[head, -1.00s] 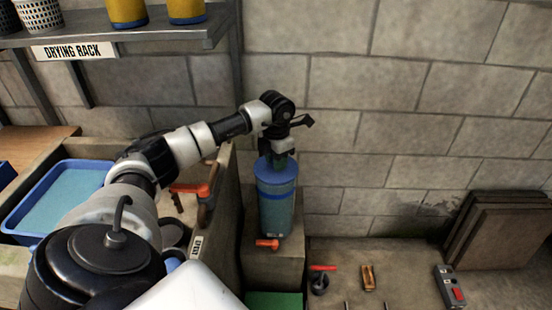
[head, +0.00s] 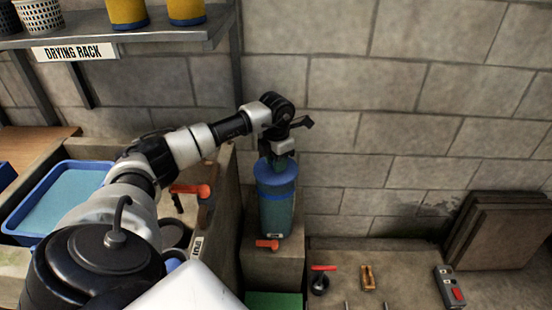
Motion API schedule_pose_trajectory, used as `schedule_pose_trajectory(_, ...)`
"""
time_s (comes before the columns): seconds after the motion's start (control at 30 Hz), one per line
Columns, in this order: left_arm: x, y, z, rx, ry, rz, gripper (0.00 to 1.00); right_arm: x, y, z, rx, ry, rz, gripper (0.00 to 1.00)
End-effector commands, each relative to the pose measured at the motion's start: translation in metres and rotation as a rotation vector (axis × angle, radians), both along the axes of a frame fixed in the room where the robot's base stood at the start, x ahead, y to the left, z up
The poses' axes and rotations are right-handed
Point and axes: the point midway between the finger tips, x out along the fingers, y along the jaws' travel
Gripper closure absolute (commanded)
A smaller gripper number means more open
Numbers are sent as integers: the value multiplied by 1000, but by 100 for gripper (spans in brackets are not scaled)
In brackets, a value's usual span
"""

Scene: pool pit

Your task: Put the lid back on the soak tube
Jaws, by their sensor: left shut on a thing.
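The soak tube (head: 277,214) is a translucent blue cylinder standing upright on a concrete block in the middle of the head view. Its blue lid (head: 276,180) is at the tube's top, directly over the mouth; I cannot tell whether it is fully seated. My left gripper (head: 279,160) points down from above and is shut on the lid's upper part, with the fingers partly hidden by the wrist. My right gripper is not in view.
An orange-handled valve (head: 267,244) is at the block's front. A blue tray of water (head: 60,200) lies left. A drying rack shelf (head: 130,38) with cups is upper left. Small fittings, a grey box with a red button (head: 450,287) and stacked boards (head: 500,235) are right.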

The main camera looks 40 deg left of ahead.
Motion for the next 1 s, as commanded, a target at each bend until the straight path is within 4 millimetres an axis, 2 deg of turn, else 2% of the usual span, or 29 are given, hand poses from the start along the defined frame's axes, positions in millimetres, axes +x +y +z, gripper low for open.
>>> schedule_pose_trajectory(0.37, 0, 0, 0, 0, -1, 0, 93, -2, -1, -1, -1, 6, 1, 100)
schedule_pose_trajectory(0.4, 0, 0, 0, 0, -1, 0, 65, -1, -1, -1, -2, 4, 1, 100)
schedule_pose_trajectory(0.57, 0, 0, 0, 0, -1, 0, 41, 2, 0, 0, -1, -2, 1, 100)
schedule_pose_trajectory(0.77, 0, 0, 0, 0, -1, 0, 40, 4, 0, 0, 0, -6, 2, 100)
schedule_pose_trajectory(0.93, 0, 0, 0, 0, 0, 0, 14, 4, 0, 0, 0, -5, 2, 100)
schedule_pose_trajectory(1.0, 0, 0, 0, 0, 0, 0, 14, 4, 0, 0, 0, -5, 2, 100)
